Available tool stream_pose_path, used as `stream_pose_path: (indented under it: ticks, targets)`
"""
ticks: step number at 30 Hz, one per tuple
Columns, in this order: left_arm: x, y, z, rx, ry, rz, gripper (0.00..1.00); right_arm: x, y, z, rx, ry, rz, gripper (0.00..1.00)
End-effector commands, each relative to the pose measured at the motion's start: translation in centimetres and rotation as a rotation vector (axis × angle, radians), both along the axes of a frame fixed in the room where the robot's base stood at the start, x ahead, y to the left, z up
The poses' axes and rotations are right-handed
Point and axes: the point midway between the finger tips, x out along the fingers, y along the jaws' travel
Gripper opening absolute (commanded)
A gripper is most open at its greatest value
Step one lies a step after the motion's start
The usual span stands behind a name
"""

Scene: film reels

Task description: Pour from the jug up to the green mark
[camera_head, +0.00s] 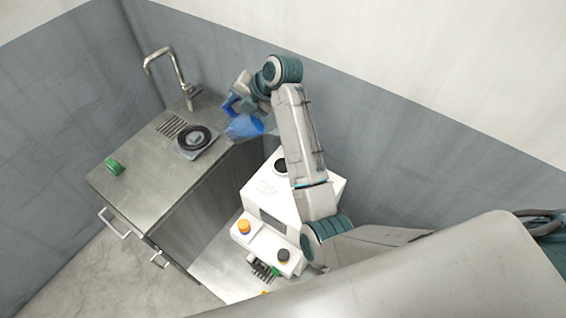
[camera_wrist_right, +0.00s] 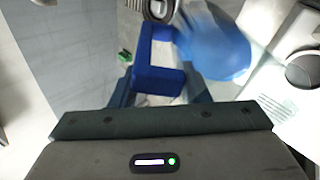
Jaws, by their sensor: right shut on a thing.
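A blue jug (camera_head: 245,126) is held in the air by my right gripper (camera_head: 232,106), beyond the near edge of the steel counter and beside the white machine. In the right wrist view the jug's blurred blue body (camera_wrist_right: 215,45) is at the upper right, and its square blue handle (camera_wrist_right: 158,80) lies between the fingers. My right gripper is shut on this handle. The jug appears tilted in the head view; its contents cannot be made out. No green mark on a vessel can be made out. My left gripper is not in view.
The steel counter (camera_head: 140,200) has a tap (camera_head: 170,70), a drain grille, a black ring (camera_head: 194,138) on a grey square base, and a small green object (camera_head: 115,167). The white machine (camera_head: 262,190) has a dark round opening (camera_head: 281,165) on top. Walls stand behind.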

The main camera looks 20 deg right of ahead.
Motion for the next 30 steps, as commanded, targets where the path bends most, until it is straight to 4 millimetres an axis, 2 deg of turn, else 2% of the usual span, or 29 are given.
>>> stream_pose_path:
  ticks: [30]
  targets:
    - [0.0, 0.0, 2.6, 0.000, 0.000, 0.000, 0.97, 0.6, 0.4, -0.4, -0.086, 0.114, 0.000, 0.06]
